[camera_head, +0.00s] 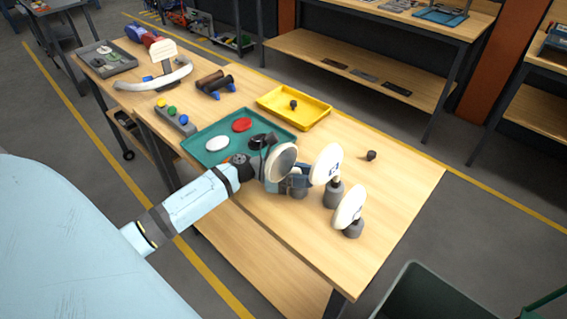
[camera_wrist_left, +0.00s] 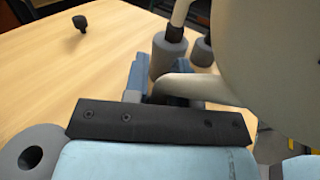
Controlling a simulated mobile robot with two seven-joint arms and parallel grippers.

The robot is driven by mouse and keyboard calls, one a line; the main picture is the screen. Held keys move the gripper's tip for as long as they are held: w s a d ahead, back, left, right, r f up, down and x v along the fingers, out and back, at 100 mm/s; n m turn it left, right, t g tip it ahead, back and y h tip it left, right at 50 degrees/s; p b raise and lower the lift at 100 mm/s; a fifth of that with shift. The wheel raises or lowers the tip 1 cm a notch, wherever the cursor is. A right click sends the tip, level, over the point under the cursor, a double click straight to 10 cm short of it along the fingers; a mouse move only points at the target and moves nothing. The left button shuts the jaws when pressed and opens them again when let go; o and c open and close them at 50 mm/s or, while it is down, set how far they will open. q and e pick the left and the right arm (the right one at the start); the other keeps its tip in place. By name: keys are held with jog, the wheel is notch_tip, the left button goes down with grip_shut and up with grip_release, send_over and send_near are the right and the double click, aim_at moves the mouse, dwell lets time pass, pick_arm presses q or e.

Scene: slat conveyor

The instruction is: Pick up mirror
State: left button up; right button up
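Three round mirrors on grey bases are at the near right of the wooden table. The nearest to my gripper is the left mirror (camera_head: 281,162), with a greyish face. The middle mirror (camera_head: 326,164) and right mirror (camera_head: 350,206) are pale-faced and upright. My left gripper (camera_head: 301,178) is at the left mirror, its blue fingers partly hidden behind the disc. In the left wrist view, a big pale disc (camera_wrist_left: 275,60) fills the upper right. Its grey bent stem (camera_wrist_left: 205,88) runs up to the fingers (camera_wrist_left: 138,76); whether they grip it is unclear. My right gripper is out of view.
A green tray (camera_head: 197,158) with coloured discs lies left of the mirrors. A yellow tray (camera_head: 315,113) is behind. A small dark knob (camera_head: 371,155) stands right of the mirrors. The wooden table (camera_head: 405,190) is clear on the right. A dark green bin (camera_head: 420,285) is at lower right.

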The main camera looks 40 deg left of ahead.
pick_arm(q)
jog(key=shift+r, duration=0.15)
grip_shut()
notch_tip(320, 180, up, 20)
